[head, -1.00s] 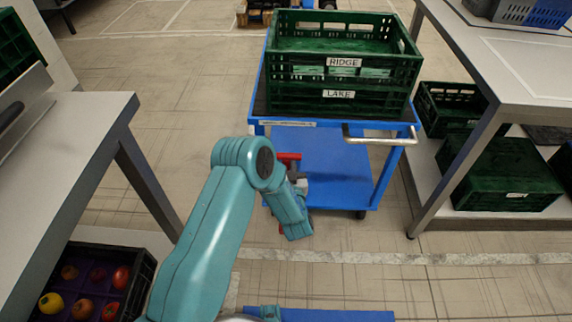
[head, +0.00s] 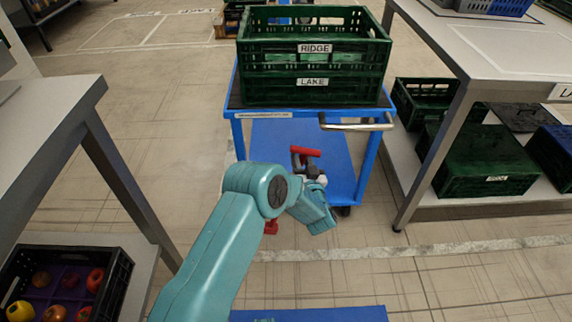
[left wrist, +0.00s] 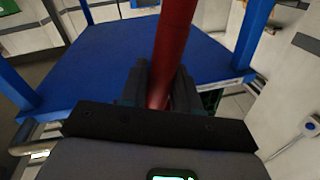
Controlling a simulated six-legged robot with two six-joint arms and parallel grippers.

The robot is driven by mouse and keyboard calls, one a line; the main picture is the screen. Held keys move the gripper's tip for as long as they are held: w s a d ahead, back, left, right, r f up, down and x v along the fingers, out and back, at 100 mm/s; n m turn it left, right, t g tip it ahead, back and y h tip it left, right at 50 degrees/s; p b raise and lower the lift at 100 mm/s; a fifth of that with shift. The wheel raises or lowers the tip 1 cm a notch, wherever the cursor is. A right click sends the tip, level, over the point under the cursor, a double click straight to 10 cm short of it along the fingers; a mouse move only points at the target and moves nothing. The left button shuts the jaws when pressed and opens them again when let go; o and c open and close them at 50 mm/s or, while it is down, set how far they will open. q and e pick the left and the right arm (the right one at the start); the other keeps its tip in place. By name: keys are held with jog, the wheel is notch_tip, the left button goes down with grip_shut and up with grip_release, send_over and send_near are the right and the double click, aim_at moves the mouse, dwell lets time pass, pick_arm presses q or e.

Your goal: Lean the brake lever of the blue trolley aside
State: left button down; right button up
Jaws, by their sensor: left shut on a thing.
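The blue trolley (head: 270,113) stands ahead with stacked green crates on its top deck. Its red brake lever shows a crossbar handle (head: 305,151) just above my left gripper (head: 312,178) in the head view. A red part low by the floor (head: 270,227) shows beside my arm. In the left wrist view the red lever shaft (left wrist: 173,45) runs between the dark jaws (left wrist: 160,95), which are shut on it. My teal forearm hides much of the lever's lower part. The right gripper is in neither view.
The upper crates carry RIDGE (head: 314,48) and LAKE (head: 313,82) labels. A grey table (head: 45,120) stands at left, with a black crate of fruit (head: 118,275) below. Another table (head: 510,45) stands at right, green crates on its lower shelf. Floor between is clear.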

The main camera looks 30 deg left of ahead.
pick_arm(q)
jog(key=shift+w+d+f, duration=0.3)
jog(key=shift+d, duration=0.05)
jog(key=shift+w+d+r+m, duration=0.1)
jog(key=shift+w+d+m, duration=0.05)
jog(key=shift+d+m, duration=0.15)
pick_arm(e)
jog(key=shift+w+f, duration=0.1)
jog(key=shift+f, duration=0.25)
pick_arm(q)
jog(key=c, duration=1.1)
grip_release()
jog(key=shift+w+d, duration=0.1)
jog(key=shift+o, duration=0.7)
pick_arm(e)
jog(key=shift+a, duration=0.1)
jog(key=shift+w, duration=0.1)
